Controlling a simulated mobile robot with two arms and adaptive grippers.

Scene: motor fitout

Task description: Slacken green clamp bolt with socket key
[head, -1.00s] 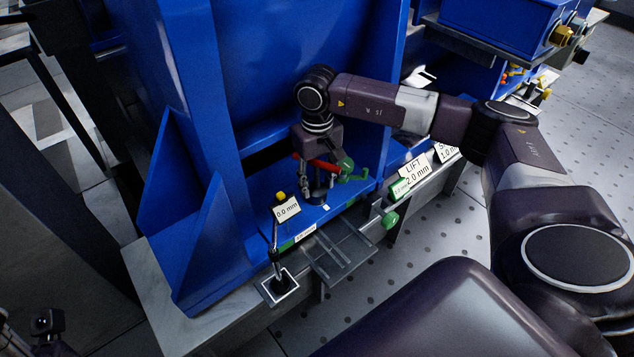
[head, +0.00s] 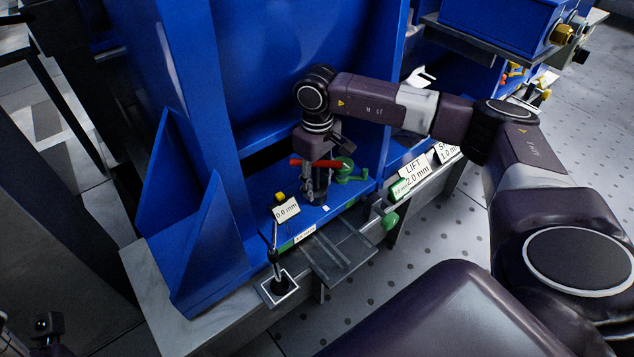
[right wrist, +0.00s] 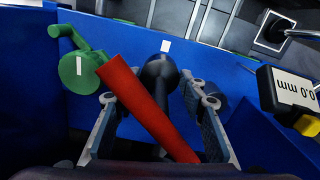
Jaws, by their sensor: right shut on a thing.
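The socket key has a red bar handle (head: 310,162) and a dark shaft (right wrist: 158,82). My right gripper (head: 315,180) is shut on the key above the blue foot, pointing down. In the right wrist view the red handle (right wrist: 145,110) crosses between the two fingers. The key's dark lower end (head: 314,198) stands at the blue foot plate; the bolt under it is hidden. A green crank-shaped part (head: 346,171) sits just right of the key. It also shows in the right wrist view (right wrist: 80,68), beside the red handle's end.
A "0.0 mm" sign (head: 286,210) and a dial stand (head: 278,282) are in front of the foot. A grey plate (head: 335,250) and a green knob (head: 390,221) lie right. The "LIFT 2.0 mm" sign (head: 414,171) stands beyond. Blue frame walls rise behind and left.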

